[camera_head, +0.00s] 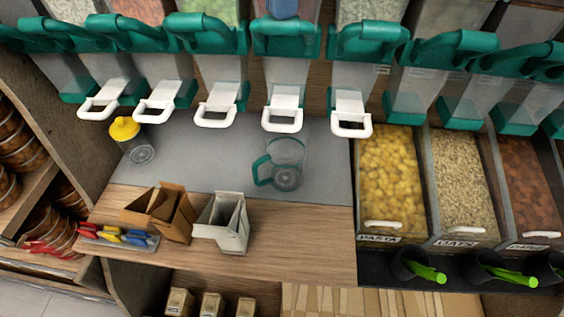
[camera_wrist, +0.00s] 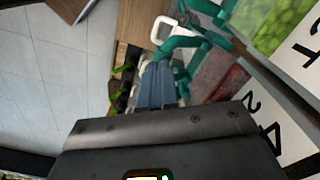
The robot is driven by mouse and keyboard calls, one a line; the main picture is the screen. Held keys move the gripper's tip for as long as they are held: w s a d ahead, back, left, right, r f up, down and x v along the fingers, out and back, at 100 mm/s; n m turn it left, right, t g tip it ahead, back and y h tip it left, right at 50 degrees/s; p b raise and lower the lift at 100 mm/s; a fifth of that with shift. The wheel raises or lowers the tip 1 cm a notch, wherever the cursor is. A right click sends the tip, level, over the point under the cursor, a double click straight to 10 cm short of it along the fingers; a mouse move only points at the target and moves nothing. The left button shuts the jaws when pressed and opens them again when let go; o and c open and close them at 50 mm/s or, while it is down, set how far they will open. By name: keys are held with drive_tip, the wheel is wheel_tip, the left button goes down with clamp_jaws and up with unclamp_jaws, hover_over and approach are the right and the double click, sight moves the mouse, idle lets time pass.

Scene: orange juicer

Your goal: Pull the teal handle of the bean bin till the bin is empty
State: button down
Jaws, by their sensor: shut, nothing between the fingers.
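A clear bin with reddish-brown beans (camera_head: 309,10) is at the top middle of the head view, cut off by the frame edge. Its contents also show in the wrist view (camera_wrist: 216,74). A teal handle (camera_head: 286,26) runs across the bin's front above a clear chute and a white pull loop (camera_head: 282,118). My gripper (camera_head: 283,11) is at the top edge by this handle, its blue-grey fingers (camera_wrist: 158,84) shut and empty. In the wrist view the fingers overlap teal parts; contact cannot be told. A clear jug with a teal handle (camera_head: 287,166) stands below the chute, seemingly empty.
Similar dispensers with teal handles line both sides. A yellow-lidded jar (camera_head: 132,139) stands left on the grey mat (camera_head: 210,160). Paper bags (camera_head: 222,225) stand at the counter's front. Open bins of pasta (camera_head: 390,175) and oats (camera_head: 459,185) are right. The counter's front right is clear.

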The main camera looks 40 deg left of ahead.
sight(281, 27)
drive_tip(key=shift+f, duration=0.35)
drive_tip(key=shift+s+d+f+b, duration=0.2)
drive_tip(key=shift+f+b, duration=0.55)
drive_tip(key=shift+f, duration=0.35)
drive_tip(key=shift+s+d+f+b, duration=0.15)
drive_tip(key=shift+f+b, duration=0.55)
drive_tip(key=shift+f, duration=0.4)
drive_tip(key=shift+a, duration=0.1)
drive_tip(key=shift+r, duration=0.15)
drive_tip(key=shift+w+a+r+p, duration=0.1)
drive_tip(key=shift+r+p, duration=0.75)
drive_tip(key=shift+r, duration=0.25)
drive_tip(key=shift+w+a+r+p, duration=0.1)
drive_tip(key=shift+w+r+p, duration=0.05)
drive_tip(key=shift+r+p, duration=0.8)
drive_tip(key=shift+w+a+r+p, duration=0.1)
drive_tip(key=shift+r+p, duration=0.6)
drive_tip(key=shift+r, duration=0.5)
drive_tip(key=shift+f, duration=0.15)
